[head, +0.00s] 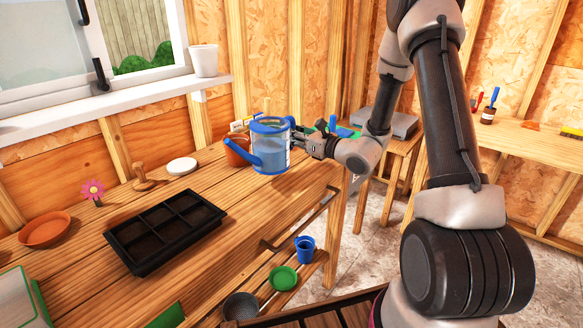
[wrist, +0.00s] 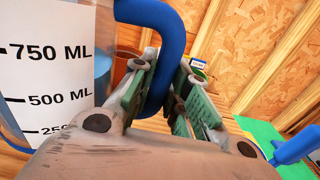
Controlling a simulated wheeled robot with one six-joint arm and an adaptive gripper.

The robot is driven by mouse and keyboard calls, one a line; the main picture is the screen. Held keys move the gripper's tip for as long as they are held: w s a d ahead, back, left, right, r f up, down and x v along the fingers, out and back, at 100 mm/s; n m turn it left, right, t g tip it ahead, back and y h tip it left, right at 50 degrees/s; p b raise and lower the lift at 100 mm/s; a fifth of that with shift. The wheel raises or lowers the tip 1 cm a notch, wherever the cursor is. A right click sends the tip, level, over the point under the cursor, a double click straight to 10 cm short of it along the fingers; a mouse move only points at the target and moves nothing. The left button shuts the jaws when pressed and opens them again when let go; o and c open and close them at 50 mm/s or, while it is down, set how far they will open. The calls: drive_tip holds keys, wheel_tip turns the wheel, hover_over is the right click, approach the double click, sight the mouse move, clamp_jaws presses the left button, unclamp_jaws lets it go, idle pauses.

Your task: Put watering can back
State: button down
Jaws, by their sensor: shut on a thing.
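The watering can (head: 267,150) is a clear blue container with a blue rim, blue base and a spout pointing left. It is upright at the far right end of the wooden workbench; I cannot tell whether its base touches the top. My gripper (head: 299,142) reaches it from the right and is shut on its handle. In the wrist view, the thick blue handle (wrist: 165,45) runs between the green pads of my gripper (wrist: 163,85). The can's white label (wrist: 50,65), with ML marks, is at the left.
On the bench (head: 235,210) are a black seed tray (head: 165,232), a terracotta saucer (head: 46,230), a white disc (head: 181,166) and a wooden tool (head: 143,180). A terracotta pot (head: 236,151) stands close beside the can. A white pot (head: 204,61) is on the windowsill.

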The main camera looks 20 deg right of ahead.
drive_tip(key=shift+f, duration=3.55)
drive_tip(key=c, duration=1.4)
unclamp_jaws()
